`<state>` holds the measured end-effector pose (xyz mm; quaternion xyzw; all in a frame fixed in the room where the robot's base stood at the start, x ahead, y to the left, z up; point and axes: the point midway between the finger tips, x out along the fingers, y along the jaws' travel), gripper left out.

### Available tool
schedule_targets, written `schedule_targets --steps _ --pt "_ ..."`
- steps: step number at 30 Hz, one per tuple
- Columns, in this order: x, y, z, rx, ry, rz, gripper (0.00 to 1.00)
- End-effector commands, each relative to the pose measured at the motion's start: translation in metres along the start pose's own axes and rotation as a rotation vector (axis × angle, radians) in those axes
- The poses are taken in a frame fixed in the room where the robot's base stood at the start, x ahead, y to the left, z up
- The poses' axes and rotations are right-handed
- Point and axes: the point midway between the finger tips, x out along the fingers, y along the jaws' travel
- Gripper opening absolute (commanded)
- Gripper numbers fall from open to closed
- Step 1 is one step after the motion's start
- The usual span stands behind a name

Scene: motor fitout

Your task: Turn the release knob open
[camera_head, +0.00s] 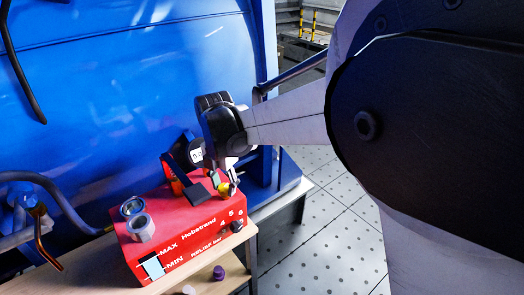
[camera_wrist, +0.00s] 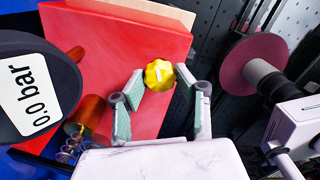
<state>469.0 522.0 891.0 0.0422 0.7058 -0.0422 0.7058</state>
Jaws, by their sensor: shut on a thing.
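The release knob, yellow and lobed with a pale mark on its face, sits on the red pump box in the wrist view (camera_wrist: 159,73). It shows as a small yellow spot on the box top in the head view (camera_head: 222,188). My gripper (camera_wrist: 160,84) is shut on the knob, with one green-lined finger pad on each side. In the head view, my gripper (camera_head: 229,186) reaches down to the box top and partly hides the knob. The red box (camera_head: 190,243) carries the words MAX, MIN, Hobstrand and RELIEF bar.
A round gauge (camera_wrist: 28,92) reading 0.0 bar stands close to my gripper. A grey hex fitting (camera_head: 141,228) and a black knob (camera_head: 237,227) are on the box. The box sits on a wooden bench (camera_head: 90,275) against a blue machine (camera_head: 130,90).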

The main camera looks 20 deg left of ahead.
Motion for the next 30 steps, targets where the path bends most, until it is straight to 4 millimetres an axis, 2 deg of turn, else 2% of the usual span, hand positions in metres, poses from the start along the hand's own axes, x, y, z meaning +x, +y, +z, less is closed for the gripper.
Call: schedule_targets --steps 10,25,26,29,30 --pt "-0.0003 0.0001 0.0002 -0.117 0.0 0.0 0.03" --pt "-0.0004 0.0002 0.0002 -0.132 0.0 0.0 0.03" --pt "-0.0004 0.0002 0.0002 -0.131 0.0 0.0 0.34" --pt "-0.0003 0.0002 0.0002 -0.131 0.0 0.0 0.47" --pt "-0.0003 0.0001 0.0002 -0.131 0.0 0.0 0.48"
